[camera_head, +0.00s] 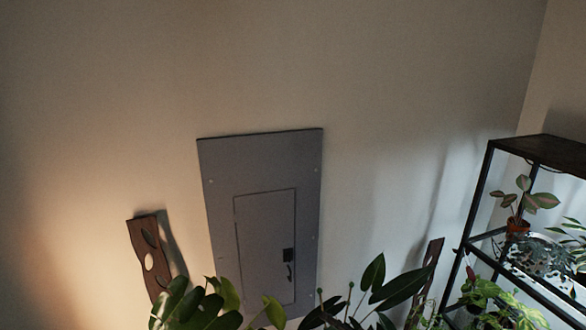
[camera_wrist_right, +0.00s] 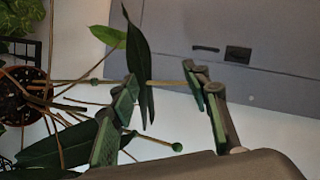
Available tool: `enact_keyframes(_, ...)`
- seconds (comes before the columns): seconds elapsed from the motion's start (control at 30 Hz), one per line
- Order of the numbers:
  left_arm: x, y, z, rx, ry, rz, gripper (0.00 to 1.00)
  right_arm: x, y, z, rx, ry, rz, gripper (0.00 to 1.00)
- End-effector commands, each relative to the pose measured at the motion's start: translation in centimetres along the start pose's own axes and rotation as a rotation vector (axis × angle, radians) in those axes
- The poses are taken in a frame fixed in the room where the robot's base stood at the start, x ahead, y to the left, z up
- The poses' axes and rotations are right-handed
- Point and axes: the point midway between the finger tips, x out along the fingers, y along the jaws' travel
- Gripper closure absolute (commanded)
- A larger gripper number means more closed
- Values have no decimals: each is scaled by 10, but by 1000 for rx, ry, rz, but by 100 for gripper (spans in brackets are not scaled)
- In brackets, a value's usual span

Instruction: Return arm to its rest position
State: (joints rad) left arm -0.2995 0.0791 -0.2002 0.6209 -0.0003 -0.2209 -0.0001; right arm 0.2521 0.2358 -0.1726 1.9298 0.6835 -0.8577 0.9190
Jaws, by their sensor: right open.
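My right gripper (camera_wrist_right: 160,80) shows in the right wrist view, with its two green-padded fingers spread well apart. A long dark leaf (camera_wrist_right: 138,60) and thin stems show in the gap between the fingers; I cannot tell whether they touch them. Nothing is gripped. In the head view I make out neither gripper, and my left gripper is in no view.
A grey electrical panel (camera_head: 262,170) is on the wall. Leafy plants (camera_head: 375,290) fill the bottom of the head view. A dark shelf (camera_head: 478,200) with several potted plants stands at right. A brown wooden piece (camera_head: 148,262) is at left. A pot (camera_wrist_right: 20,98) is near the gripper.

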Motion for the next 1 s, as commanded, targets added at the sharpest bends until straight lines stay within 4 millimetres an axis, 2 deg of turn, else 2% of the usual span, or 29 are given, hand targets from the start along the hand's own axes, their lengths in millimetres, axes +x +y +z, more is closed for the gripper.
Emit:
enact_keyframes(0.03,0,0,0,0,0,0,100,-20,34,16,-60,-5,72,56)
enact_keyframes(0.17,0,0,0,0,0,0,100,-73,105,48,-234,-34,257,56)
enact_keyframes(0.2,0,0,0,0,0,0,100,-92,126,58,-283,-50,315,56)
enact_keyframes(0.27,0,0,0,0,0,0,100,-122,154,72,-354,-77,402,56)
enact_keyframes(0.3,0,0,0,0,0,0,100,-144,172,82,-398,-99,461,56)
enact_keyframes(0.4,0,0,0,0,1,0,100,-199,209,104,-497,-163,598,56)
enact_keyframes(0.5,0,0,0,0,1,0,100,-247,233,121,-568,-225,708,56)
enact_keyframes(0.6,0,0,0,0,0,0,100,-284,248,134,-614,-278,787,56)
enact_keyframes(0.8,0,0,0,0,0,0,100,-343,265,155,-673,-373,906,56)
enact_keyframes(1.0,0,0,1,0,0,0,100,-395,274,172,-710,-462,1001,56)
